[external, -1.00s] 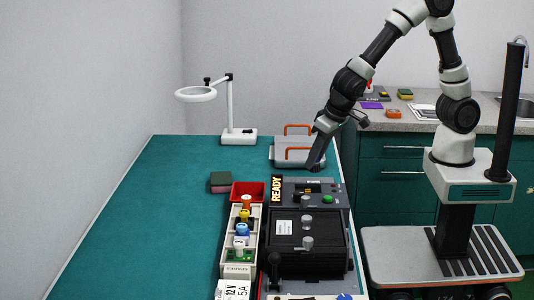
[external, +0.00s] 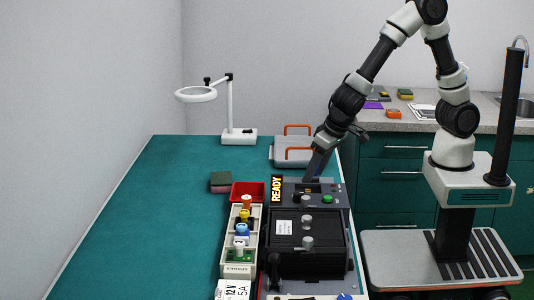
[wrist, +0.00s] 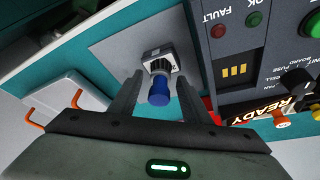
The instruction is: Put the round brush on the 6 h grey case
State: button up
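A small upright part with a blue round end and a square grey-and-black base (wrist: 161,66) stands on a grey surface in the wrist view. It may be the round brush; I cannot tell for sure. My gripper (wrist: 160,80) is open, its fingers on either side of this part with gaps at both sides. In the external view my gripper (external: 313,178) points down at the far end of the dark rack, and the part is not discernible there.
The dark rack (external: 345,225) with a READY sign, buttons and knobs stands in front. A magnifier lamp (external: 230,110) stands behind. The left of the green table is clear.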

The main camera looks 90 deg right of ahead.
jog(key=shift+r+p, duration=0.35)
jog(key=shift+r, duration=0.05)
jog(key=p+v, duration=0.2)
jog(key=v, duration=0.9)
jog(key=s+d+r+n+t+y, duration=0.1)
jog(key=s+d+r+n, duration=0.2)
jog(key=s, duration=0.5)
jog(key=s+d+r+n+y, duration=0.1)
jog(key=s+d+r+n, duration=0.2)
jog(key=s+d+r, duration=0.2)
notch_tip(320, 180, up, 3)
jog(key=s, duration=0.2)
jog(key=shift+s+r+t, duration=0.25)
jog(key=shift+s+t, duration=0.15)
